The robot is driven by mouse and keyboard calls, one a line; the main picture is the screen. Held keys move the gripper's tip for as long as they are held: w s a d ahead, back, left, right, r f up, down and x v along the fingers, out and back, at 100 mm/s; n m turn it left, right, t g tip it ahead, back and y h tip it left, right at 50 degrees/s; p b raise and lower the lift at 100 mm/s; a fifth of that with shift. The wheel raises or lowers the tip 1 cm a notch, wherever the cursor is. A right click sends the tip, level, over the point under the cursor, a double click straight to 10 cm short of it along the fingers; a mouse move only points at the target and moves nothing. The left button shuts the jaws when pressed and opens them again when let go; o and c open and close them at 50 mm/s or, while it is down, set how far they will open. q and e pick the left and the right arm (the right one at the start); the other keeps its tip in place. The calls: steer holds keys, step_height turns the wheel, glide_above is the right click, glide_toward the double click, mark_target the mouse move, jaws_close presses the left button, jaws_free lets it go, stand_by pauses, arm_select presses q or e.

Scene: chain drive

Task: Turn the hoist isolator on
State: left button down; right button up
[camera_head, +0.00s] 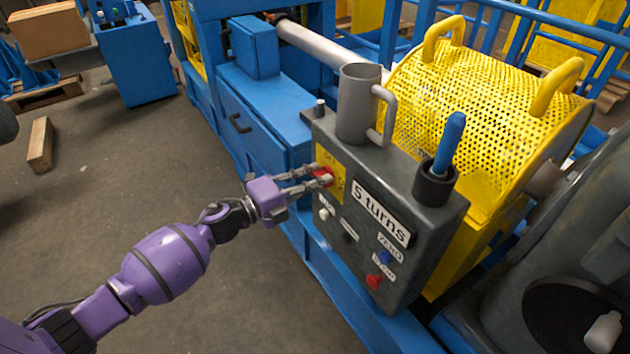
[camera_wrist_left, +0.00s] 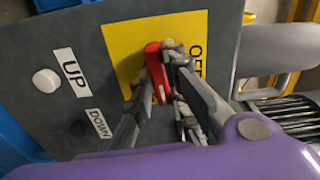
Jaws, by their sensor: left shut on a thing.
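The hoist isolator is a red handle on a yellow plate (camera_wrist_left: 122,50) on the front of a grey control box (camera_head: 412,190). My left gripper (camera_head: 318,178) is at the box and shut on the red isolator handle (camera_wrist_left: 155,72), one finger on each side. In the left wrist view the word at the plate's right edge reads OFF or similar, partly covered by a finger. The handle also shows in the head view (camera_head: 324,175), partly hidden by the fingers. My right gripper is not in view.
The box bears a white UP button (camera_wrist_left: 46,81), a DOWN label, a "5 turns" label (camera_head: 381,211), and blue and red buttons. A grey mug (camera_head: 358,105) and a blue-handled tool in a cup (camera_head: 435,180) stand on top. A yellow perforated guard (camera_head: 470,110) is behind.

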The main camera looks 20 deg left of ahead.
arm_select(q)
steer(key=shift+m, duration=0.6)
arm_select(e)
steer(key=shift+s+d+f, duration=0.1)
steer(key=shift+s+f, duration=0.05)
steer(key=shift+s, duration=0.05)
arm_select(q)
steer(key=c, duration=1.7)
jaws_free()
steer(key=shift+s+a, duration=0.1)
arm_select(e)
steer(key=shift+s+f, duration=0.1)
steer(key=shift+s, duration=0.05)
arm_select(q)
steer(key=v, duration=1.1)
steer(key=shift+s+a, duration=0.3)
